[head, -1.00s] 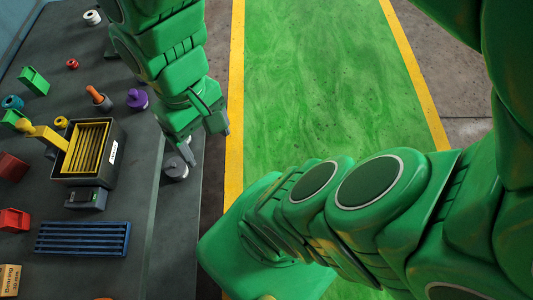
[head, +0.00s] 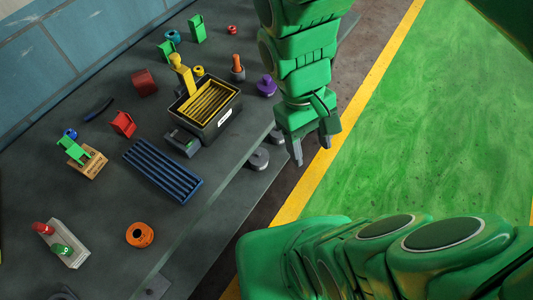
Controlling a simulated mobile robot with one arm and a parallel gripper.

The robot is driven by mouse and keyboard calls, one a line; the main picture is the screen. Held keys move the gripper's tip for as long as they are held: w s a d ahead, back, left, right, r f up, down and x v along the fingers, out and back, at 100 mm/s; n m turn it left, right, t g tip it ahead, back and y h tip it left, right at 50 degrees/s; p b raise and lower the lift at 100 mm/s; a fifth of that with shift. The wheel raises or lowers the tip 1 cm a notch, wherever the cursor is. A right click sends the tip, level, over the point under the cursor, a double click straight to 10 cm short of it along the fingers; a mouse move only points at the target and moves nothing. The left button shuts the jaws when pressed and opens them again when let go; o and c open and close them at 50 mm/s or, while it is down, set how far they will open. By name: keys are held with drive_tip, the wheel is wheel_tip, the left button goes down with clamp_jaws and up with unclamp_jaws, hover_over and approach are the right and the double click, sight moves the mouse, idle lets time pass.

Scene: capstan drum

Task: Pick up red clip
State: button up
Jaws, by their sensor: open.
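A small red, clip-like piece (head: 123,124) lies on the dark bench in the head view, left of the blue slatted tray and clear of other things. It looks angular, but its details are too small to tell. My gripper (head: 311,150) hangs at the bench's right edge, well to the right of the red piece and apart from it. Its jaws are open and empty, pointing down.
A blue slatted tray (head: 163,170), a black box with yellow slats (head: 206,103) and a dark red cube (head: 144,82) stand on the bench (head: 200,235). An orange ring (head: 140,235) and a grey block with red and green pieces (head: 68,247) are nearer.

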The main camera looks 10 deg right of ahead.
drive_tip(key=w+a+n+t+h, duration=0.3)
drive_tip(key=w+n+h, duration=0.25)
drive_tip(key=w, duration=0.75)
drive_tip(key=w+a+n+t, duration=0.5)
drive_tip(key=w+a, duration=0.3)
drive_tip(key=w, duration=0.2)
drive_tip(key=n+t+y, duration=0.3)
drive_tip(key=n+t, duration=0.4)
drive_tip(key=n, duration=0.6)
hover_over(118, 120)
drive_tip(key=s+d, duration=0.1)
drive_tip(key=d, duration=0.7)
wheel_tip(118, 120, down, 6)
drive_tip(key=s+a+f+n, duration=0.1)
drive_tip(key=a+f+n, duration=0.1)
drive_tip(key=a, duration=0.1)
drive_tip(key=s+a+f+n+y, duration=0.1)
drive_tip(key=s+a+f+n, duration=0.1)
drive_tip(key=a, duration=0.1)
drive_tip(key=s+a+f+n+t+y, duration=0.1)
drive_tip(key=s+a+f+n, duration=0.1)
drive_tip(key=a, duration=0.1)
drive_tip(key=shift+s+a+f+n, duration=0.1)
drive_tip(key=shift+a+f+n, duration=0.05)
drive_tip(key=shift+f+n, duration=0.2)
drive_tip(key=shift+x, duration=3.85)
drive_tip(key=shift+r, duration=0.1)
